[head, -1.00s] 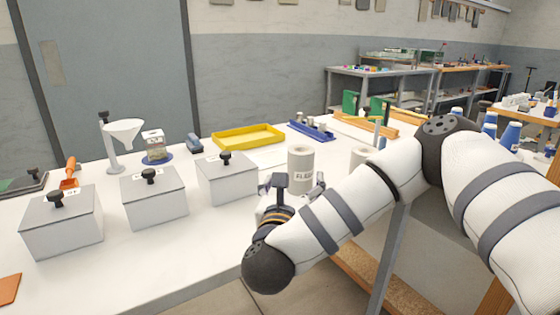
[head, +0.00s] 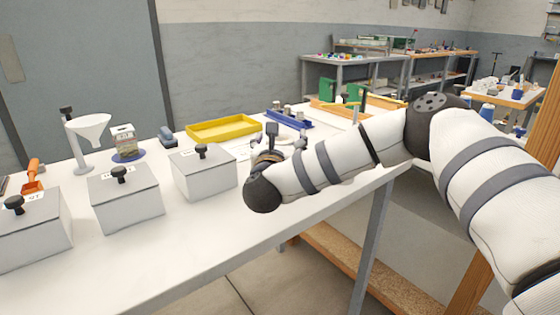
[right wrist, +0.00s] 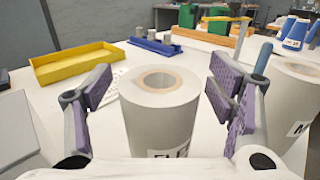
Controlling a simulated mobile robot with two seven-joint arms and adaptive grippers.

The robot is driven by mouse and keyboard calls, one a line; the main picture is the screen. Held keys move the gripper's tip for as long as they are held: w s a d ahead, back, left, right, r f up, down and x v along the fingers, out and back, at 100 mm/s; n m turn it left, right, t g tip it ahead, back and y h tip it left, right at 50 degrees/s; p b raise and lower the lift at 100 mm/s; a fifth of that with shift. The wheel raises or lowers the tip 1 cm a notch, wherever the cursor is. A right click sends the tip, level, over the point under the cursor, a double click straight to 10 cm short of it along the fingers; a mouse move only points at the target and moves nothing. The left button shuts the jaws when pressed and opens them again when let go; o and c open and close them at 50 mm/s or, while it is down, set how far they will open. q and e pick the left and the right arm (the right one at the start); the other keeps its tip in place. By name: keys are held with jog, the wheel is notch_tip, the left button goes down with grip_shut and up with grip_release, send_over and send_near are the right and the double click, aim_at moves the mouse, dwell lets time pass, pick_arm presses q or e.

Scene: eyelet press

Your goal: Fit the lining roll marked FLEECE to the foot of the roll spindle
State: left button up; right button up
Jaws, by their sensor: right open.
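In the right wrist view a pale grey, hollow lining roll (right wrist: 160,112) stands upright on the table. Its label is cut off, with only the first letters, seemingly FLE, showing. My right gripper (right wrist: 163,80) is open, with one purple-padded finger on each side of this roll and a visible gap at each side. In the head view my right gripper (head: 285,143) is over the white table and hides the roll. A blue-grey upright post (right wrist: 263,58) shows behind the right finger; I cannot tell whether it is the spindle. My left gripper is not in view.
A second roll (right wrist: 294,88), its label starting with M, stands close on the right. A yellow tray (head: 223,129) and a blue rack (head: 289,119) lie beyond. Several grey lidded boxes, one nearest my gripper (head: 205,178), and a white funnel (head: 88,128) stand to the left.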

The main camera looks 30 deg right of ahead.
jog(key=c, duration=1.7)
